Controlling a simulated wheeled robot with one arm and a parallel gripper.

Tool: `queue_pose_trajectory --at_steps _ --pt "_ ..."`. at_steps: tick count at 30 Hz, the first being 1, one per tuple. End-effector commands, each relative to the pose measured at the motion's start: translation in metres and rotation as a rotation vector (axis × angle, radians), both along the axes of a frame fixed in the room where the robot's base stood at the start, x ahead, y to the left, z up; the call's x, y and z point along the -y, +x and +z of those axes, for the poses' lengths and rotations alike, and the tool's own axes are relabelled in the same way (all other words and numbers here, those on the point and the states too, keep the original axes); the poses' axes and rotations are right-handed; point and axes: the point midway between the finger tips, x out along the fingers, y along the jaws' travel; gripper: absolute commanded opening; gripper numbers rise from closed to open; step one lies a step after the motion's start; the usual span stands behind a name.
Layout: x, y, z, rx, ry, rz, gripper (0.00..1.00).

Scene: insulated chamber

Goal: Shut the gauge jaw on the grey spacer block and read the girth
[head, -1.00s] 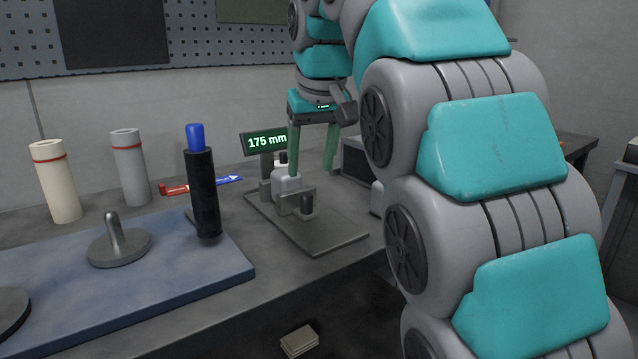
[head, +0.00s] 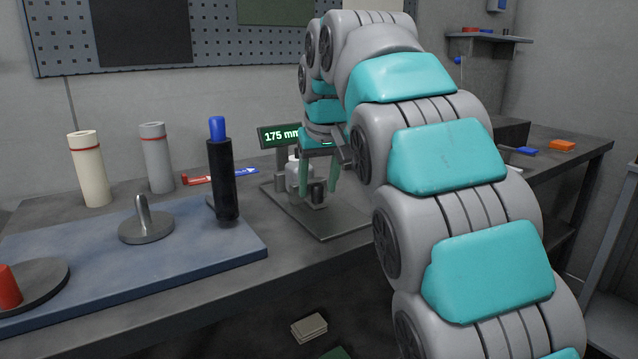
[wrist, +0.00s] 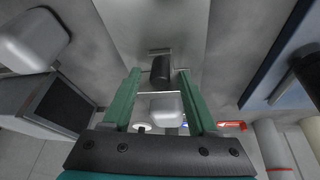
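The gauge's dark base plate (head: 325,226) is on the bench, with its display (head: 277,135) reading 175 mm, the last letter partly covered. A pale grey block (head: 292,175), which looks like the spacer block, stands on the gauge, partly hidden by a finger. It also shows in the wrist view (wrist: 166,110). A dark upright handle (wrist: 160,72) is beside a thin jaw plate (wrist: 157,95) on the block's near side. My gripper (wrist: 160,75) is open, its green fingers on either side of the handle with gaps visible. Contact between jaw and block cannot be told.
A blue mat (head: 130,250) left of the gauge holds a black cylinder with a blue top (head: 222,180) and a metal peg on a disc (head: 144,225). A cream cylinder (head: 89,170) and a grey cylinder (head: 156,158) stand behind.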

Motion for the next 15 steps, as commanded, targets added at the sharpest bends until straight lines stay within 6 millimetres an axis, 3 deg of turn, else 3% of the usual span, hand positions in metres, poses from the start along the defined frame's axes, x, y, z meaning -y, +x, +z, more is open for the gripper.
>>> queue_pose_trajectory --at_steps 2,15 --pt "0.0 -0.0001 0.0 0.0 0.0 0.0 0.49" --pt "0.0001 -0.0001 -0.0002 -0.001 0.0 0.0 0.0"
